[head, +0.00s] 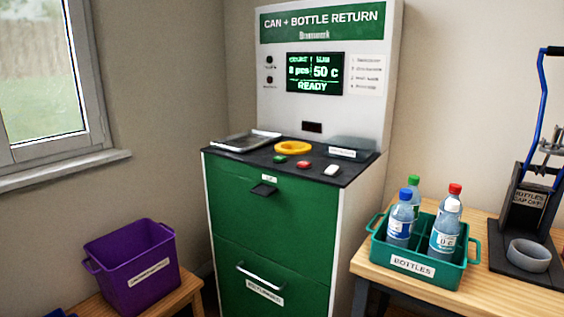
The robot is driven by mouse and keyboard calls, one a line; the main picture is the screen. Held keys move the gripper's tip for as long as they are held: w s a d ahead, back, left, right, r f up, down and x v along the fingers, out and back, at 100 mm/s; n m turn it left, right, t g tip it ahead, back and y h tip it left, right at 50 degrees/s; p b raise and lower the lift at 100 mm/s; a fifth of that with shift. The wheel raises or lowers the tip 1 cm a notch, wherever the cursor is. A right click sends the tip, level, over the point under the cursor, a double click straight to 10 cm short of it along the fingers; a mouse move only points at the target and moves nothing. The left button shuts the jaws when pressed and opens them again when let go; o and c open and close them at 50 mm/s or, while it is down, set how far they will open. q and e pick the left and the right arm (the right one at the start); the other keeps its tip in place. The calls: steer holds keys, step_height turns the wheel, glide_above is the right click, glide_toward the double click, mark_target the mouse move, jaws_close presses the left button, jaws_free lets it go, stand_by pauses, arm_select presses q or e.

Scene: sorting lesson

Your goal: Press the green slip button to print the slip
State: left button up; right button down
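The can and bottle return machine (270,215) stands in the middle of the head view, with a green cabinet and a white upright back. Its black top carries a small green button (280,159), a red button (304,164) and a white button (331,170) in a row at the front. The green button is leftmost, in front of a yellow ring (293,147). The screen (315,73) reads "8 pcs", "50 c" and "READY". A dark slot (312,127) sits below the screen. Neither of my grippers shows in this view.
A metal tray (246,141) lies at the top's left and a clear labelled bin at its right. A teal bottle crate (417,269) with bottles stands on the wooden table (490,296) at right, beside a blue-handled device (531,180). A purple bin (131,265) sits low at left.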

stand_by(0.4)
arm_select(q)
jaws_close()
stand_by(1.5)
